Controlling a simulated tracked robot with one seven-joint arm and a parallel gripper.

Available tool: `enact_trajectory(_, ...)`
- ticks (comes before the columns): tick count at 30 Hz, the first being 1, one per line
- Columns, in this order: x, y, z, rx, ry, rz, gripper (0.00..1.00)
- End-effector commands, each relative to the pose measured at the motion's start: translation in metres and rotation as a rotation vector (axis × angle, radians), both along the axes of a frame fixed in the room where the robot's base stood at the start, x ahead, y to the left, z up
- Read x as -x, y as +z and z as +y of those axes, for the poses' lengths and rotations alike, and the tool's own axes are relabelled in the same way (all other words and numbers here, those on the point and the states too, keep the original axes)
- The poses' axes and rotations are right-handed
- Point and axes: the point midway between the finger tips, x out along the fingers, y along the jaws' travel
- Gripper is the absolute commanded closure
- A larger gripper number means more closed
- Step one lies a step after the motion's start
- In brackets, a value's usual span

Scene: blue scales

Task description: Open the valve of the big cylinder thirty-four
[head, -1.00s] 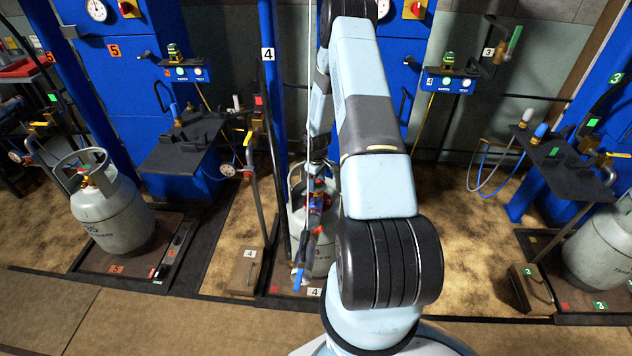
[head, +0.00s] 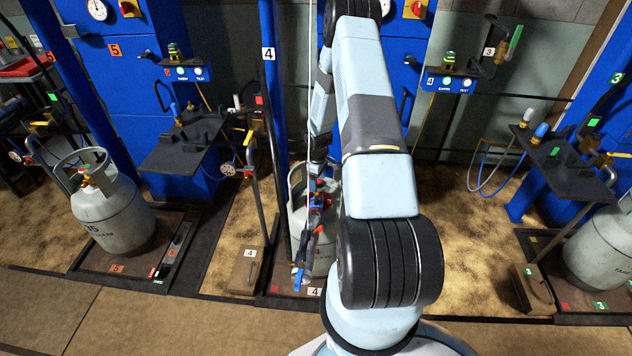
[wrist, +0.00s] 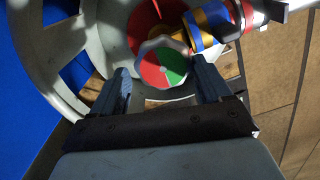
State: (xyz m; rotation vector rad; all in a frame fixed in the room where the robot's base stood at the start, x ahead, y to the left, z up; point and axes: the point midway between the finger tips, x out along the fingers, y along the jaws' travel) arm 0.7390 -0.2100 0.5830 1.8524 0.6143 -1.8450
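The big grey cylinder (head: 326,256) stands upright at station 4 in the head view, partly hidden by my arm. Its number cannot be read. My gripper (wrist: 160,75) is open, with one finger on each side of the knob. A gap shows at the left finger; the right finger is close to the knob, and contact cannot be told. A brass, blue and red fitting (wrist: 210,22) joins the valve at the upper right.
The cylinder's collar curves close around my left finger. Cylinder 35 (head: 112,213) stands at station 5, another cylinder (head: 598,245) at station 3. A blue post (head: 275,120) rises behind. The floor in front is free.

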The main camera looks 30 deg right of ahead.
Motion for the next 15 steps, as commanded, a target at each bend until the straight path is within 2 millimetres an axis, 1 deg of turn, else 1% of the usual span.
enact_trajectory(1, 0.0001, 0.0001, 0.0000, 0.000, 0.000, 0.000, 0.19)
enact_trajectory(4, 0.0008, -0.0003, 0.0009, -0.001, 0.000, 0.002, 0.09)
enact_trajectory(5, 0.0010, -0.0004, 0.0011, -0.002, 0.000, 0.003, 0.08)
enact_trajectory(11, 0.0016, -0.0007, 0.0021, -0.003, 0.001, 0.005, 0.08)
enact_trajectory(15, 0.0014, 0.0047, 0.0021, -0.002, 0.001, 0.004, 0.08)
